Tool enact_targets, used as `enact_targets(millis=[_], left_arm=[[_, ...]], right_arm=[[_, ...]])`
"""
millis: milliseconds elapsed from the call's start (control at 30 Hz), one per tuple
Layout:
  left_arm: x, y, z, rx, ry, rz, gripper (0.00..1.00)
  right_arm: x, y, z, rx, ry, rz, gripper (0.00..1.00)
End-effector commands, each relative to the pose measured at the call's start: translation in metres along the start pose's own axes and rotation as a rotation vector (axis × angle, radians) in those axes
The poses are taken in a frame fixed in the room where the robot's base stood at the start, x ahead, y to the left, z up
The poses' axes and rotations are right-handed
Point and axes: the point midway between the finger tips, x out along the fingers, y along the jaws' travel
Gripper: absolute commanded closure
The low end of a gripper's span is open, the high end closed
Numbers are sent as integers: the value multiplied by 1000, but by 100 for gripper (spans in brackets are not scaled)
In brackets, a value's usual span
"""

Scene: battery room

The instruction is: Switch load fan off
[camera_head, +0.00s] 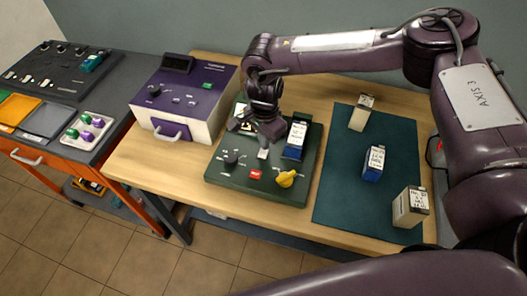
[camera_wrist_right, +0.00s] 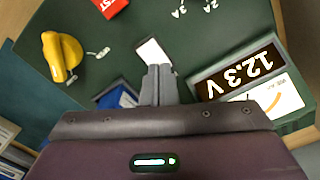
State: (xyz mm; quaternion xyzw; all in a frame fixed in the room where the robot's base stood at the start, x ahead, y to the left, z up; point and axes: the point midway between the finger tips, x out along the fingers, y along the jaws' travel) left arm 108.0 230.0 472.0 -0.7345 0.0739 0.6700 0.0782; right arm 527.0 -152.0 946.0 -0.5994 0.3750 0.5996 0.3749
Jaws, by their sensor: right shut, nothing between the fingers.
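I cannot read a fan label. My right gripper (camera_head: 262,142) is shut and empty, its fingertips (camera_wrist_right: 159,72) right at the near end of the white switch; I cannot tell whether they touch. A display (camera_wrist_right: 240,72) reads 12.3 V. My left gripper is not in view.
A blue battery (camera_head: 295,142) stands in the panel's back right. Several batteries stand on a teal mat (camera_head: 342,197) at right. A purple and white device (camera_head: 196,90) is at left, beside a grey cart top (camera_head: 105,85). The bare table front (camera_head: 150,167) is free.

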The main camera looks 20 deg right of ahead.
Motion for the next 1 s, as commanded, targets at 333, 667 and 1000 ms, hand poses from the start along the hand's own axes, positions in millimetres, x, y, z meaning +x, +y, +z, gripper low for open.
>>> enact_targets(millis=[333,667,1000], left_arm=[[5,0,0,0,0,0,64],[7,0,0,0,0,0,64],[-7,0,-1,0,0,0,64]], right_arm=[[6,0,0,0,0,0,100],[10,0,0,-1,0,1,100],[-11,0,0,0,-1,0,100]])
